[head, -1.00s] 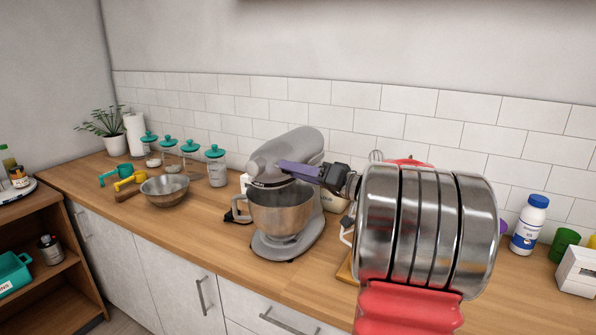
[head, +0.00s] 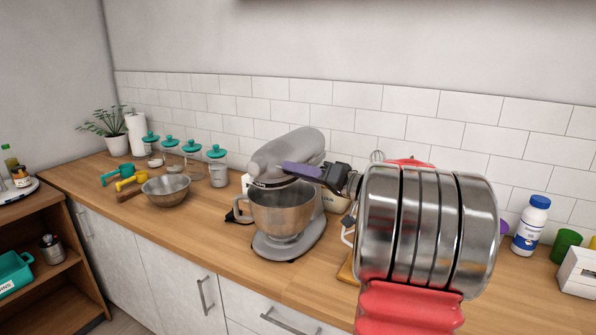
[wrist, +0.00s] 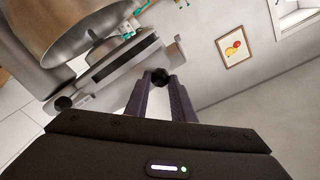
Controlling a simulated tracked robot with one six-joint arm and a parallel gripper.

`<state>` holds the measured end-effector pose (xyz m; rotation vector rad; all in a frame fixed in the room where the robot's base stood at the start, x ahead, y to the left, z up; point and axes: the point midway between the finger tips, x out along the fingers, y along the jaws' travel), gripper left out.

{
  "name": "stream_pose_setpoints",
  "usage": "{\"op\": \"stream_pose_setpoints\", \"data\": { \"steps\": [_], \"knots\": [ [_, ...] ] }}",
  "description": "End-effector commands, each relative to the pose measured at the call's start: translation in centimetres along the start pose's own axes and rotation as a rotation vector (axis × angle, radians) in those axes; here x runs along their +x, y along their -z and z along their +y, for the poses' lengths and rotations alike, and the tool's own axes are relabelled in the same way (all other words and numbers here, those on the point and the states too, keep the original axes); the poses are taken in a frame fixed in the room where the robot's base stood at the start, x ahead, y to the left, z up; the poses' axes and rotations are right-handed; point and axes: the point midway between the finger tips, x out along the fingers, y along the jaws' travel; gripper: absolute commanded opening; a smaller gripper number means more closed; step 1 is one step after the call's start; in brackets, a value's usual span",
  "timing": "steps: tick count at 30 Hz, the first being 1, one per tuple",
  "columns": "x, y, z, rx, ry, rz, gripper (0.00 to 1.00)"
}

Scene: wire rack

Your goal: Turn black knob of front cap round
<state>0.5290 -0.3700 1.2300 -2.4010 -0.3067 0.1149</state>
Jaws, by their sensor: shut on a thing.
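The grey stand mixer (head: 287,160) stands on the counter with its metal bowl (head: 281,207) under the head. A second black knob (wrist: 65,102) shows at the left, clear of the fingers. In the head view the fingers hide the held knob, and the front cap's outline is hard to make out.
A loose metal bowl (head: 166,188) and several teal-lidded jars (head: 217,168) stand to the left of the mixer. A white bottle with a blue cap (head: 530,226) stands at the right.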

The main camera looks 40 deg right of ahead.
Motion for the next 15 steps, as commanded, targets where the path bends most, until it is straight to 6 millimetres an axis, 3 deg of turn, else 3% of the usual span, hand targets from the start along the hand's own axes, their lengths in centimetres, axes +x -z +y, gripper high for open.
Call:
{"op": "stream_pose_setpoints", "data": {
  "steps": [15],
  "knots": [
    [-0.13,-0.04,0.22,0.202,-0.020,-0.009,0.00]
  ]
}}
